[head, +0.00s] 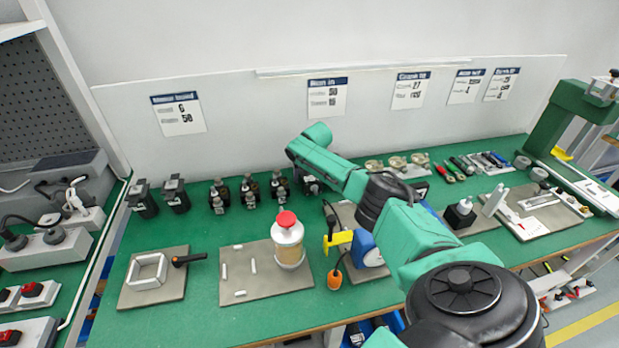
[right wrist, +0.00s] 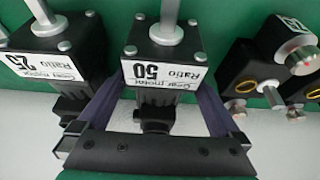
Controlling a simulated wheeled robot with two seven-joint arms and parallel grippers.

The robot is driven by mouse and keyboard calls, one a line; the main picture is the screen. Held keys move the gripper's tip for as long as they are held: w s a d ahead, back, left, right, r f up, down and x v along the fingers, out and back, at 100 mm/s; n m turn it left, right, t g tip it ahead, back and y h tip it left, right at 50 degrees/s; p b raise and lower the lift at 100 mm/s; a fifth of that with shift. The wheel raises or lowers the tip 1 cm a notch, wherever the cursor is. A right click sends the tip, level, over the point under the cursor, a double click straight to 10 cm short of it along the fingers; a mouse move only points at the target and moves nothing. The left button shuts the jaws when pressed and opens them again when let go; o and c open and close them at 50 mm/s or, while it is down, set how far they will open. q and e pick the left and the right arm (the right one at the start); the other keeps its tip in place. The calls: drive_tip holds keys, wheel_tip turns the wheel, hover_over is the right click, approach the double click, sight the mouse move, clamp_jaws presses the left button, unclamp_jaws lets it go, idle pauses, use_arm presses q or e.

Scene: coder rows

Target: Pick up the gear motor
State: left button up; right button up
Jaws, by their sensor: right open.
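A black gear motor (right wrist: 164,60) with a silver shaft and a label reading "Gear motor Ratio 50" stands in the middle of the right wrist view. My right gripper (right wrist: 158,88) is open, with one purple-grey finger on each side of this motor's body. I cannot tell whether the fingers touch it. A second gear motor (right wrist: 57,60), labelled Ratio 25, stands just left of it. In the head view my right arm reaches over the back of the bench and its gripper is hidden. A dark motor (head: 312,186) partly shows below the arm there. My left gripper is not in view.
Dark motors with yellow rings (right wrist: 275,70) stand close at the right of the wrist view. On the green bench (head: 215,232) are a grey mat (head: 225,290) with a red-capped bottle (head: 287,238), several other motors (head: 175,196) and hand tools. A white wall closes the back.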

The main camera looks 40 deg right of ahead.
drive_tip(key=shift+r, duration=0.1)
drive_tip(key=c, duration=1.3)
drive_tip(key=shift+c, duration=0.8)
drive_tip(key=shift+r, duration=0.2)
